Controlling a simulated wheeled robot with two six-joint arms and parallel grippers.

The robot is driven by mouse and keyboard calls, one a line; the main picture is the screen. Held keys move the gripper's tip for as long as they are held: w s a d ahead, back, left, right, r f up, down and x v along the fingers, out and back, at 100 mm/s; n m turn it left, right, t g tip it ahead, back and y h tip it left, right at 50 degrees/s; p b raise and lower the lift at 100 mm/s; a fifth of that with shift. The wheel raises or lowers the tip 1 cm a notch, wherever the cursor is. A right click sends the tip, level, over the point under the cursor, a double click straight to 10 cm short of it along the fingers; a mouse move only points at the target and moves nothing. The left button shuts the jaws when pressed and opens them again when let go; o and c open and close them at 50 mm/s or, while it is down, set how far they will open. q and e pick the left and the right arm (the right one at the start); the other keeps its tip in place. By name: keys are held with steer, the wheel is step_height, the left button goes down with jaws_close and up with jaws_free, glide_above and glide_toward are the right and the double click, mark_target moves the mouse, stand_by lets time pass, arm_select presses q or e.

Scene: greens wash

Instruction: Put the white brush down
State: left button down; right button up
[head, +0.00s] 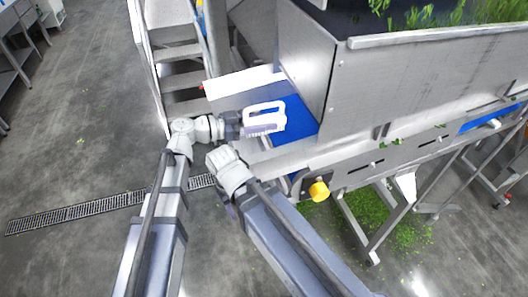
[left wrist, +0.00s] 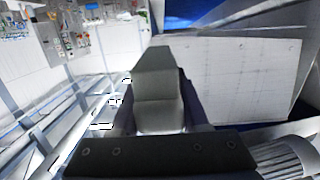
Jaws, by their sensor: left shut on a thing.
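The white brush (head: 265,108) has a looped handle and a pale purple-grey lower edge. My left gripper (head: 240,124) is shut on its left end. In the head view the brush is over the blue belt (head: 304,122) at the machine's left end; I cannot tell whether it touches the belt. In the left wrist view a pale grey piece, seemingly part of the brush (left wrist: 158,105), fills the space between the dark fingers. My right arm's wrist is just below the left gripper in the head view; its gripper is mostly hidden behind it.
A steel machine wall (head: 308,60) rises right of the brush, with greens (head: 440,14) above. A yellow knob (head: 319,191) sticks out from the front frame. Metal steps (head: 178,55) stand behind. Fallen greens (head: 375,215) lie on the floor beneath.

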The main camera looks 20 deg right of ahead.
arm_select(q)
steer(key=shift+f+b, duration=4.7)
steer(key=shift+f, duration=0.2)
steer(key=shift+f, duration=0.15)
steer(key=shift+f+b, duration=0.15)
steer(key=shift+b, duration=0.15)
steer(key=shift+c, duration=2)
jaws_free()
steer(key=shift+r+p, duration=0.3)
steer(key=a, duration=0.4)
steer(key=a+r+p, duration=0.1)
steer(key=a, duration=0.7)
steer(key=shift+s+r, duration=0.15)
steer(key=shift+s, duration=0.1)
